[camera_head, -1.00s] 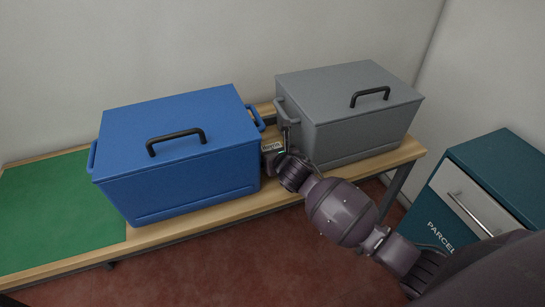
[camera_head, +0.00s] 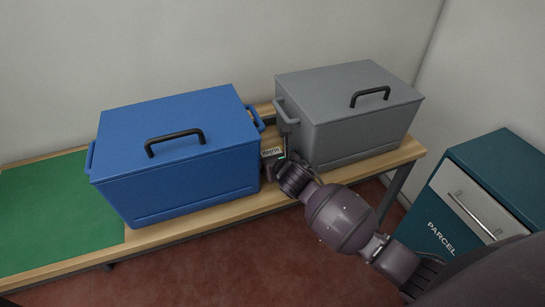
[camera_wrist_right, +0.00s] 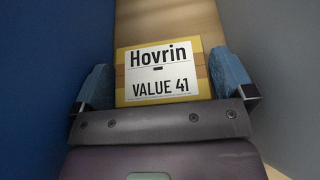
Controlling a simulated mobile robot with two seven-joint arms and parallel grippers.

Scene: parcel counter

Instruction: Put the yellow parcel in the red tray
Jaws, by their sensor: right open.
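In the head view my right gripper (camera_head: 272,163) is down in the narrow gap between the blue box and the grey box. A small white label shows there; the rest of the parcel is mostly hidden. No red tray shows in any view. My left gripper is not in view.
The closed blue box (camera_head: 175,150) stands close on the left of the gap, the closed grey box (camera_head: 350,110) on its right. A green mat (camera_head: 50,220) lies clear at the wooden counter's left end. A teal parcel cabinet (camera_head: 500,180) stands at the right.

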